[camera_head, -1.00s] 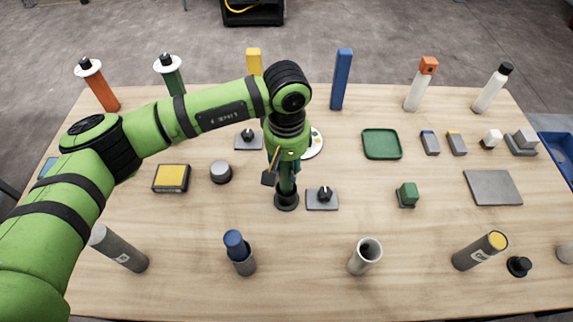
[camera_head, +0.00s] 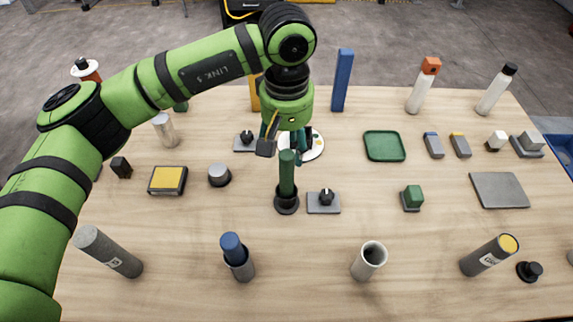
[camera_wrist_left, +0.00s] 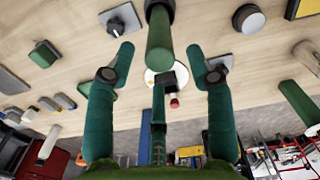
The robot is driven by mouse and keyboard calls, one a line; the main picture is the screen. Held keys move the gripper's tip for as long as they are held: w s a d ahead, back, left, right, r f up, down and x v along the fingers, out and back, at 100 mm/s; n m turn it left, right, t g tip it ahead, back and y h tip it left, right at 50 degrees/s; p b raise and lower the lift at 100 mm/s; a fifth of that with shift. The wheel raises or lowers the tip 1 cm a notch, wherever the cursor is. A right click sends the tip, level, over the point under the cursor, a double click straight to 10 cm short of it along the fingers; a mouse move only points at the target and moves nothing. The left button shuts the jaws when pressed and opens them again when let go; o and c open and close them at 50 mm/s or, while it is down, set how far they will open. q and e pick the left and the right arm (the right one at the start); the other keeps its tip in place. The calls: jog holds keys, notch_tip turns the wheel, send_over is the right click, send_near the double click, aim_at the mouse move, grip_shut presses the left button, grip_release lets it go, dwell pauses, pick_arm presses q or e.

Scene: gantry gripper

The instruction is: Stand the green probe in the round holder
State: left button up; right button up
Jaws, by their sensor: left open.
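The green probe (camera_head: 287,172) stands upright in the round black holder (camera_head: 287,202) near the table's middle. In the left wrist view the probe (camera_wrist_left: 160,42) runs between the finger tips, with a gap on each side, and its lower end meets the dark holder (camera_wrist_left: 158,6). My left gripper (camera_head: 284,143) is open and empty, just above the probe's top end. My right gripper is not in view.
A grey block with a black knob (camera_head: 323,203) sits close to the right of the holder. A round grey knob (camera_head: 219,175) is to its left. A white disc (camera_head: 315,146) lies behind. An empty grey tube (camera_head: 370,259) stands in front. Bare wood lies around the holder's front.

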pick_arm(q)
jog(key=shift+r+b, duration=0.55)
jog(key=shift+r, duration=1.85)
